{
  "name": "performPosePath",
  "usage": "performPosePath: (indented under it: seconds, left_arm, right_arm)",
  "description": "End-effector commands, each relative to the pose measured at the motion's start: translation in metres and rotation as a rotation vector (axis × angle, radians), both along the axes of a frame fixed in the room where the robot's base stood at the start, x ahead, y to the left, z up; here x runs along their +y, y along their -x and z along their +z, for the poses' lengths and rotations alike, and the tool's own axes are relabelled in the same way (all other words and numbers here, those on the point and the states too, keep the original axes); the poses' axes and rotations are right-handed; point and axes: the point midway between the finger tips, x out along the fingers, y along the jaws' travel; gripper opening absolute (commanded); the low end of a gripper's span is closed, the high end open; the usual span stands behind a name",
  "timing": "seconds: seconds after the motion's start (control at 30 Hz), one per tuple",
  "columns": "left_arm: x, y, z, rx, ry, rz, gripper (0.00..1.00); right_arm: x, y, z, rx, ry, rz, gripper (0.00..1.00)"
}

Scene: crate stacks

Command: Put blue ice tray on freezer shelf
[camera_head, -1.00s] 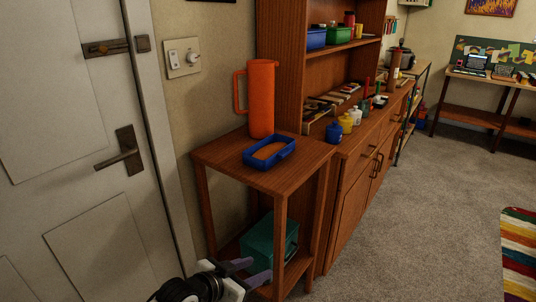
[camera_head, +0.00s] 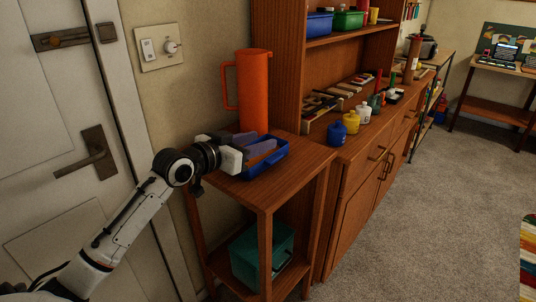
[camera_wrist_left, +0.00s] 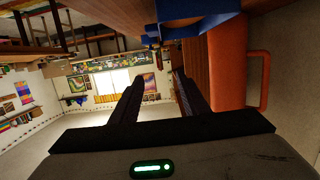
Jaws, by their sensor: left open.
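The blue tray (camera_head: 268,168) lies on top of a small wooden stand (camera_head: 300,165) in the head view. My left gripper (camera_head: 272,151) is open, with its fingers over the tray and hiding part of it. I cannot tell from the head view whether they touch it. In the left wrist view, the picture is upside down; the tray (camera_wrist_left: 195,27) shows at the top, beyond the open fingers (camera_wrist_left: 158,76), with nothing between them. My right gripper is not in view. I see no freezer shelf in these views.
An orange jug (camera_head: 254,95) stands on the same stand, close behind the gripper; it also shows in the left wrist view (camera_wrist_left: 228,65). A teal box (camera_head: 262,255) sits on the stand's lower shelf. A wooden cabinet (camera_head: 350,200) adjoins at right.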

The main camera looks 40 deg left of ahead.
Motion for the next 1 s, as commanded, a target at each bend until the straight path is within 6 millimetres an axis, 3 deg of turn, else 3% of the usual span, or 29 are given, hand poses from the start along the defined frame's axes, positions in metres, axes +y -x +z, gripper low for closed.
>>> performPosePath:
  seconds: [0.1, 0.3, 0.57, 0.8, 1.0]
  left_arm:
    - [0.000, 0.001, -0.030, 0.007, 0.004, 0.001, 0.41]
    - [0.000, 0.001, -0.069, 0.005, 0.002, 0.000, 0.41]
    - [-0.002, -0.019, -0.070, 0.000, 0.001, 0.001, 0.41]
    - [-0.005, -0.054, -0.076, -0.001, 0.002, 0.000, 0.41]
    - [-0.006, -0.072, -0.081, 0.000, 0.000, 0.001, 0.41]
  right_arm:
    - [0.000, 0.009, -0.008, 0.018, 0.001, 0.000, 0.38]
    - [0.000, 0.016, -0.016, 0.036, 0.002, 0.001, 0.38]
    - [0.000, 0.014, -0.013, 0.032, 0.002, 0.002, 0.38]
    - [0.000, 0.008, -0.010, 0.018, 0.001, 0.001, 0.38]
    - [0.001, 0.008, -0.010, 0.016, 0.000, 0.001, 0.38]
